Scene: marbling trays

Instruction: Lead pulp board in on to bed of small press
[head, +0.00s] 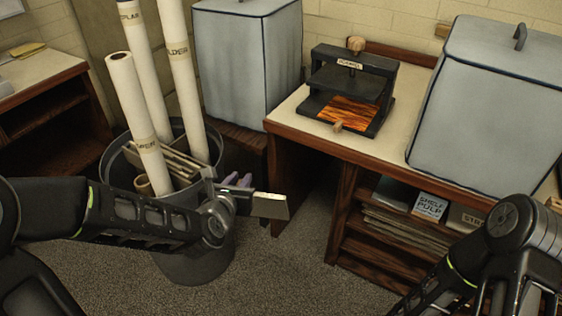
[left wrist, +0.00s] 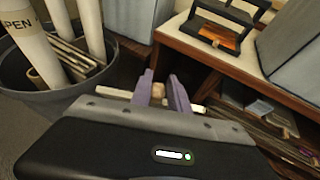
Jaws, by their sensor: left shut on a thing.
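The small black press (head: 379,92) stands on the table at the back right, with an orange and dark marbled surface on its bed (head: 348,108). It shows partly at the top of the left wrist view (left wrist: 208,33). My left gripper (head: 240,181) is over the right rim of the grey bin, left of the table and lower than the press. Its purple fingers (left wrist: 165,92) are shut on a pale board (head: 270,206), seen as a thin strip on both sides of them in the left wrist view (left wrist: 113,92). My right arm enters at bottom right; its gripper is out of view.
The grey bin (head: 222,232) holds tall paper rolls (head: 134,112) and flat boards. A grey covered box (head: 487,100) stands right of the press, another (head: 247,65) left of it. The table edge (head: 318,143) lies between board and press; shelves below hold stacked sheets (head: 400,222).

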